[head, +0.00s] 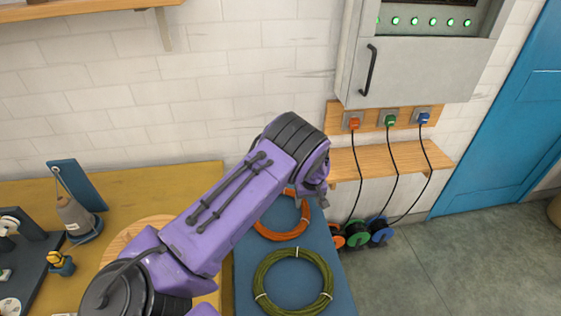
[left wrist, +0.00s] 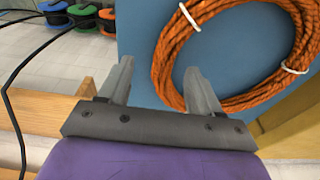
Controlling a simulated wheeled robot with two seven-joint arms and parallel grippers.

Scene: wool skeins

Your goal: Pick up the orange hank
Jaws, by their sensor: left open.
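The orange hank (head: 283,236) is a ring of cord with white ties, lying flat on a blue board (head: 246,285). It fills the upper right of the left wrist view (left wrist: 250,102). My left gripper (left wrist: 159,72) is open and empty. In the left wrist view its left finger lies outside the ring and its right finger overlaps the ring's opening, with the near strand between the tips. I cannot tell the height gap. My right gripper is not in view.
An olive-green hank (head: 258,283) lies on the board, nearer me. Orange, green and blue cable reels (head: 357,234) stand right of the board, their black cables running up to wall plugs. A wooden shelf (head: 385,160) and grey cabinet (head: 410,75) are behind. Tools stand on the left table.

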